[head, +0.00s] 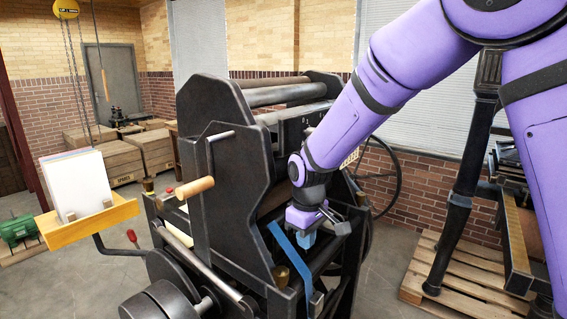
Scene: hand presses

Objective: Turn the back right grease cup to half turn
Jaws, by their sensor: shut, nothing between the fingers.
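The black hand press (225,170) fills the middle of the head view. A small brass cup (282,276) sits low on its near right frame, and another brass fitting (149,185) shows at its left end. I cannot make out the back right grease cup or its turn; the arm and frame may hide it. My gripper (338,226) is at the press's right side, below the purple wrist, with its dark fingers shut and nothing seen held. A small dark part (361,199) of the press stands just beyond the fingers; I cannot tell whether they touch.
A blue strap (288,252) slants across the press's frame near my gripper. A large handwheel (385,180) stands behind it. A wooden crank handle (194,187) and a paper shelf (90,222) stick out left. Another machine on a pallet (400,292) is at right.

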